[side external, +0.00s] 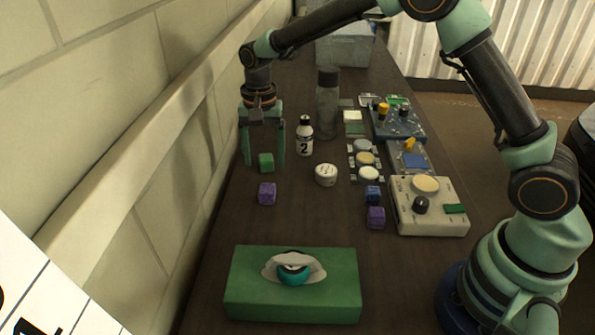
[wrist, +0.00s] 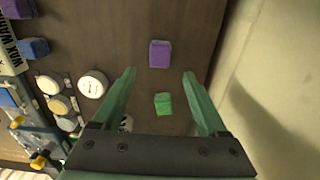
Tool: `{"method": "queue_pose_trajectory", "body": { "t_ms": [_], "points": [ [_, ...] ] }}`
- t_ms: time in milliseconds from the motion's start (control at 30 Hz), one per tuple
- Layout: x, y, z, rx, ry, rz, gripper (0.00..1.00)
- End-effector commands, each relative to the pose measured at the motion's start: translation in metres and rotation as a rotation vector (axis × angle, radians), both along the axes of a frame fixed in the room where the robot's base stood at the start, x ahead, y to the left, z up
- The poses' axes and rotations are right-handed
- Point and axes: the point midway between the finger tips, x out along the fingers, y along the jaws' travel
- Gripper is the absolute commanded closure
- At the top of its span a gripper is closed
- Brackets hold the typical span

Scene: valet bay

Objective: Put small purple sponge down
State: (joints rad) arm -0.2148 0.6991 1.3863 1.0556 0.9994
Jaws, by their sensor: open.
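A purple sponge block (side external: 267,193) lies on the dark bench top near the wall. It also shows in the wrist view (wrist: 160,54), just beyond my fingertips and touched by nothing. A second purple block (side external: 376,217) lies farther right, by the cream control box; its corner shows in the wrist view (wrist: 18,8). My gripper (side external: 264,163) points down near the wall with its jaws apart and nothing held; it also shows in the wrist view (wrist: 158,74). A green block (side external: 265,162) appears between the fingers, also in the wrist view (wrist: 163,104), clear of both.
A green tissue box (side external: 292,300) stands in front. A white bottle (side external: 305,137), a dark canister (side external: 328,105) and a round white tin (side external: 326,175) stand right of my gripper. A blue block (side external: 372,195) and control box (side external: 430,208) are farther right. Bench between purple blocks is clear.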

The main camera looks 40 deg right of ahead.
Motion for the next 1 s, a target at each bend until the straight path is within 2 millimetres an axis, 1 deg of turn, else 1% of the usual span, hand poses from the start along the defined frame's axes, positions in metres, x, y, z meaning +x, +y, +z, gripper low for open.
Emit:
{"method": "queue_pose_trajectory", "body": {
  "t_ms": [33,100,267,367,467,500,600,700,833,1000],
  "points": [
    [0.001,0.000,0.007,0.001,-0.004,0.000,0.24],
    [0.000,0.000,0.014,0.000,-0.001,0.000,0.24],
    [-0.001,-0.002,0.026,0.001,-0.007,0.009,0.24],
    [-0.007,-0.008,0.043,0.006,-0.031,0.042,0.24],
    [-0.019,-0.020,0.068,0.010,-0.074,0.103,0.24],
    [-0.025,-0.025,0.079,0.010,-0.093,0.134,0.24],
    [-0.044,-0.038,0.104,0.006,-0.144,0.215,0.24],
    [-0.065,-0.051,0.123,-0.003,-0.194,0.294,0.24],
    [-0.095,-0.066,0.143,-0.026,-0.259,0.395,0.24],
    [-0.136,-0.083,0.156,-0.070,-0.340,0.528,0.24]
  ]
}}
